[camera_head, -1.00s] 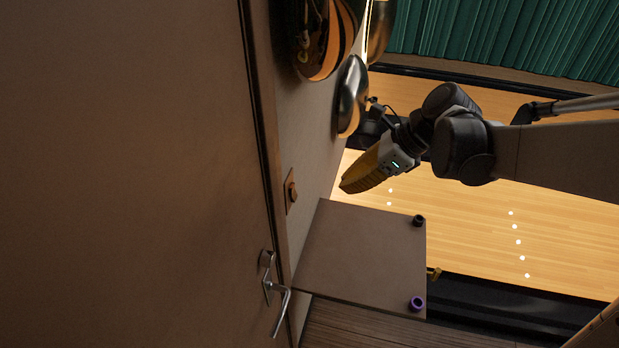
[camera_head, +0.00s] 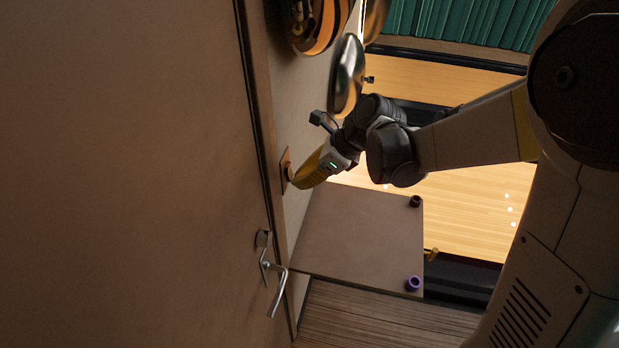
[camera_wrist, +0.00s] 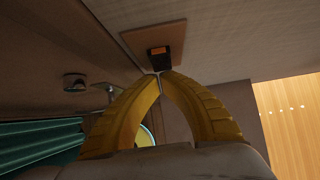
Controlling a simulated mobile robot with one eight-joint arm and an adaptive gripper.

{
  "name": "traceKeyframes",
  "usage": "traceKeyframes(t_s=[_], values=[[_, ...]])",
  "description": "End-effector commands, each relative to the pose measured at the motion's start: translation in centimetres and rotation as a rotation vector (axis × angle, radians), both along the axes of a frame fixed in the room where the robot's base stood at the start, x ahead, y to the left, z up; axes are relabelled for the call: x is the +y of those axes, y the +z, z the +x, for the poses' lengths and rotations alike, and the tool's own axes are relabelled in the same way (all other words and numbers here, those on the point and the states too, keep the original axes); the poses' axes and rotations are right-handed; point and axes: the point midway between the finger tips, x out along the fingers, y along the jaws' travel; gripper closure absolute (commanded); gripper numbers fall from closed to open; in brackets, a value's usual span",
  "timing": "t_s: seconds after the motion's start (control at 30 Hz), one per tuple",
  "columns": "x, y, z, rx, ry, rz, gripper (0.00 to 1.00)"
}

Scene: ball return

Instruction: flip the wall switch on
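The wall switch shows in the head view as a small brown plate (camera_head: 285,164) on the wall beside the door frame. In the wrist view it is a tan plate (camera_wrist: 140,39) with a dark rocker (camera_wrist: 158,60) that has an orange patch. My gripper (camera_head: 296,182) has yellow fingers and is at the switch, partly covering it in the head view. In the wrist view the fingertips (camera_wrist: 160,74) meet with nothing between them, right at the rocker's near end. I cannot tell whether they touch it or which way it is set.
A brown door (camera_head: 130,180) with a metal lever handle (camera_head: 275,285) fills the left. A flat panel (camera_head: 355,235) with a purple ring (camera_head: 413,283) and a dark ring (camera_head: 415,201) lies below my gripper. Rounded metallic objects (camera_head: 346,75) hang on the wall above.

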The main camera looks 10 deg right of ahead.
Motion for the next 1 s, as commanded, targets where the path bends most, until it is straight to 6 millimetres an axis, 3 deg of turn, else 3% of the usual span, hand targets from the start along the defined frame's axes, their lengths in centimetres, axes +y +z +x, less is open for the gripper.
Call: traceKeyframes(t_s=[0.53, 1.0], values=[[1.0, -1.1, 0.3, -0.038, 0.001, 0.106, 1.00], [1.0, 0.3, 0.3, -0.037, 0.000, 0.102, 1.00]])
